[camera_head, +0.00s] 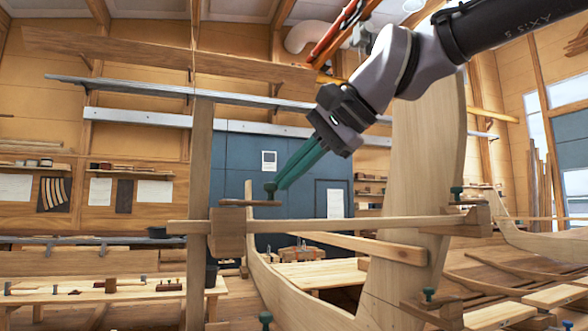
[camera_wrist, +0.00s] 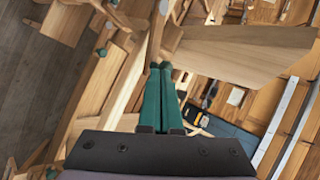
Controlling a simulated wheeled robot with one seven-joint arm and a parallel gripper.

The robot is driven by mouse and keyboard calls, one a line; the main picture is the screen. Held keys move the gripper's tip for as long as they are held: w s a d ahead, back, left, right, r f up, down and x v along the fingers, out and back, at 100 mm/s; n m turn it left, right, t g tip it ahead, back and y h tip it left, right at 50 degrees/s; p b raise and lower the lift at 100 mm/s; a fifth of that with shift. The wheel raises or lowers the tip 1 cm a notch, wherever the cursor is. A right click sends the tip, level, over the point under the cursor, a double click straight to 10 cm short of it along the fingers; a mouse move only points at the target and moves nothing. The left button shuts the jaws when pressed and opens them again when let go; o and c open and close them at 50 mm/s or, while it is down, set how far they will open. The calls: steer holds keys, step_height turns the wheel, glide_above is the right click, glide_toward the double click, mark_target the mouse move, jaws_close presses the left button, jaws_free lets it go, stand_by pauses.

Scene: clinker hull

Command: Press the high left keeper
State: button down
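The high left keeper (camera_head: 270,189) is a small dark green knob at the end of a thin wooden piece, left of centre in the head view. My gripper (camera_head: 279,184) reaches down from the upper right, its long green fingers together with nothing seen between them. The fingertips are right beside the knob's upper right side in the picture; I cannot tell whether they touch it. In the wrist view the fingertips (camera_wrist: 160,66) lie close together, and I cannot make out the high left keeper clearly there.
Other green knobs stand at the upper right (camera_head: 457,191), lower right (camera_head: 429,294) and lower left (camera_head: 266,318). A long wooden bar (camera_head: 340,224) crosses below my gripper. A wide upright timber (camera_head: 425,150) stands to the right and a narrow post (camera_head: 200,160) to the left.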

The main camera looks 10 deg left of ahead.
steer(key=w+a+n+g, duration=0.1)
steer(key=n, duration=0.1)
steer(key=w+a+n+g, duration=0.1)
steer(key=g, duration=0.1)
steer(key=shift+w+a+n+y, duration=0.1)
steer(key=shift+w+n+y, duration=0.1)
steer(key=shift+n+y, duration=0.2)
steer(key=w+a+n+g+h, duration=0.1)
steer(key=a+n+g+h, duration=0.1)
steer(key=a+n+g, duration=0.4)
steer(key=shift+w+a+n+g, duration=0.4)
steer(key=shift+n+g, duration=0.2)
steer(key=shift+n, duration=0.3)
